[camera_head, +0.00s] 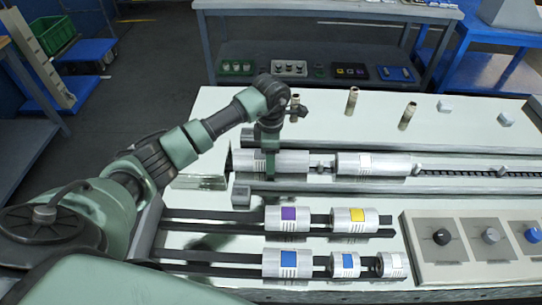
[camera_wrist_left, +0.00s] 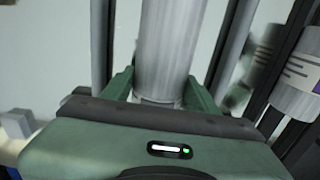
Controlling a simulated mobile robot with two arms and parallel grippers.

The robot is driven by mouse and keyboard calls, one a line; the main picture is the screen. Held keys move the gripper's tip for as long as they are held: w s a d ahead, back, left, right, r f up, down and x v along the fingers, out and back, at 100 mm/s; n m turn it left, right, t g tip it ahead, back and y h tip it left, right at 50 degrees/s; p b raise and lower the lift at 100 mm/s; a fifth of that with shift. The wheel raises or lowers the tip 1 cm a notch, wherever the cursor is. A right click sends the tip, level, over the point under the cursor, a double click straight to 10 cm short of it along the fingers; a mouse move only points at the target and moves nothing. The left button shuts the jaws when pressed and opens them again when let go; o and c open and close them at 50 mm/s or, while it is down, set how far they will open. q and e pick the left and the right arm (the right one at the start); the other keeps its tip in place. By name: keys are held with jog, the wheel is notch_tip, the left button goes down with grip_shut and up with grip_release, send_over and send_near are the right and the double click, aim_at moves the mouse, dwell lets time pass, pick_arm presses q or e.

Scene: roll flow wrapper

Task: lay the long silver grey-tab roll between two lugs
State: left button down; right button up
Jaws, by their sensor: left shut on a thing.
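My left gripper (camera_head: 271,170) is shut around a long silver roll (camera_head: 292,162) at the left part of the infeed channel. In the left wrist view the same roll (camera_wrist_left: 163,45) runs between the two green fingers (camera_wrist_left: 160,90). The fingers hide part of it, and its tab colour is not clear. The held roll lies in line with the channel; whether it rests on the bed cannot be told. A second long silver roll (camera_head: 372,164) with a pale tab lies to its right. Small lugs (camera_head: 320,167) show between the two rolls. My right gripper is not in view.
Silver rolls with purple (camera_head: 287,218), yellow (camera_head: 347,219) and blue (camera_head: 288,263) tabs lie on dark rails in front. A knob panel (camera_head: 480,240) stands at right. Upright brown-grey posts (camera_head: 352,100) stand behind the channel. The chain (camera_head: 460,172) to the right is bare.

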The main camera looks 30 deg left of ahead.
pick_arm(q)
jog(key=shift+c, duration=2.3)
grip_release()
jog(key=shift+o, duration=0.7)
jog(key=shift+f, duration=0.1)
notch_tip(320, 180, up, 8)
jog(key=shift+r+b, duration=0.1)
jog(key=shift+b, duration=0.75)
